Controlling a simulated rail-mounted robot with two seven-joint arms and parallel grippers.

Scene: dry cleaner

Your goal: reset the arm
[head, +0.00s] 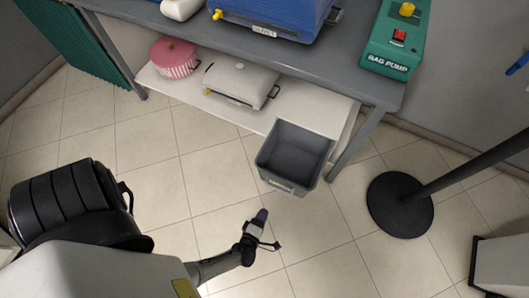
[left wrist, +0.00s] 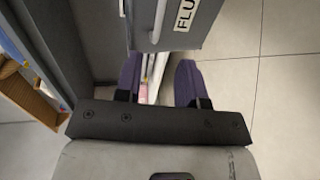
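My left arm comes in from the lower left of the head view. Its gripper (head: 261,216) is over the tiled floor, in front of and a little left of the grey bin (head: 294,153) in the picture. In the left wrist view, the two purple fingers of the left gripper (left wrist: 158,78) stand apart with nothing held between them. A grey surface with a partly cut-off label starting "FLU" (left wrist: 184,14) is just beyond the fingers. My right gripper is not seen in either view.
A grey table (head: 358,88) has a blue case (head: 270,14) and a green bag pump (head: 395,40) on top. Its lower shelf (head: 300,105) holds a pink striped round box (head: 174,58) and a pale case (head: 240,80). A black post base (head: 399,205) stands at right. Floor between is clear.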

